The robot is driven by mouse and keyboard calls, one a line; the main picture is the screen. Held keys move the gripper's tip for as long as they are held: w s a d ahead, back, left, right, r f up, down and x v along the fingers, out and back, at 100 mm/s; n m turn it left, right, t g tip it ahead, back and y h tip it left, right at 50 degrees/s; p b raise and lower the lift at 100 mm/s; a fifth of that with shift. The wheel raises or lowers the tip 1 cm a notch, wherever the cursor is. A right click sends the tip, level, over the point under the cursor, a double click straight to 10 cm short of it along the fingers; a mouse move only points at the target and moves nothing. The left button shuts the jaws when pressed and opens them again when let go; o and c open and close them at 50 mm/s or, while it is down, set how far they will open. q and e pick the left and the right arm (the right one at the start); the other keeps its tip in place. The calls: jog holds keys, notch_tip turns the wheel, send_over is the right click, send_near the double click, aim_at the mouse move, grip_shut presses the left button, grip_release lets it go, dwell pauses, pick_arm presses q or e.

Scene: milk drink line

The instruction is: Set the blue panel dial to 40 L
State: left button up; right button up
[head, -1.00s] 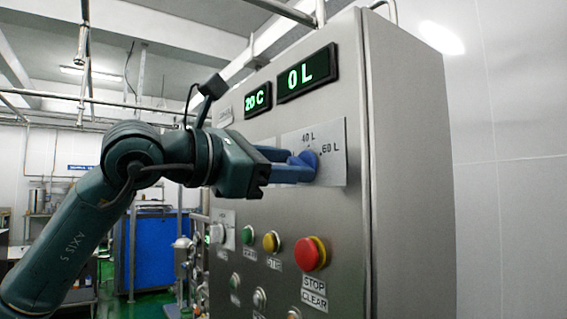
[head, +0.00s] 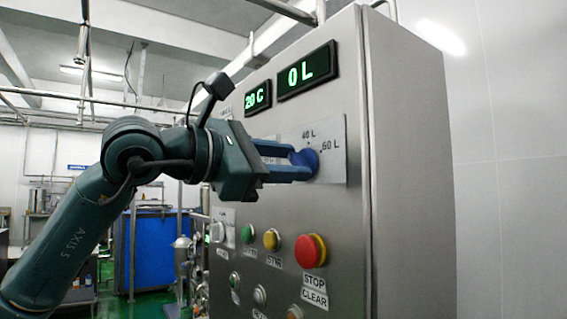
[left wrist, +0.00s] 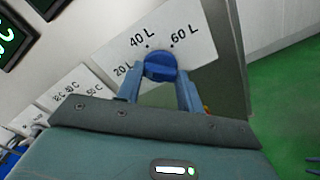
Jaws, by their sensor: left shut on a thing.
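The blue dial (head: 310,161) sits on a pale plate (head: 336,172) on the steel panel, with 40 L and 60 L marks showing. In the left wrist view the blue dial (left wrist: 160,66) has 20 L, 40 L and 60 L printed around it. My left gripper (head: 302,164) is shut on the dial, one blue finger on each side, as the left wrist view (left wrist: 160,80) also shows. I cannot tell which mark the dial points to. The volume display (head: 301,73) reads 0 L.
A 20 C display (head: 257,98) is left of the volume display. Below the dial are a red stop button (head: 310,250), a yellow button (head: 271,240) and a green button (head: 247,234). The cabinet's right side (head: 410,170) is clear.

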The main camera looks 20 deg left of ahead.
pick_arm(q)
jog(key=m, duration=0.4)
jog(key=shift+m, duration=2.6)
jog(key=o, duration=1)
jog(key=b+v, duration=0.3)
jog(key=v, duration=1)
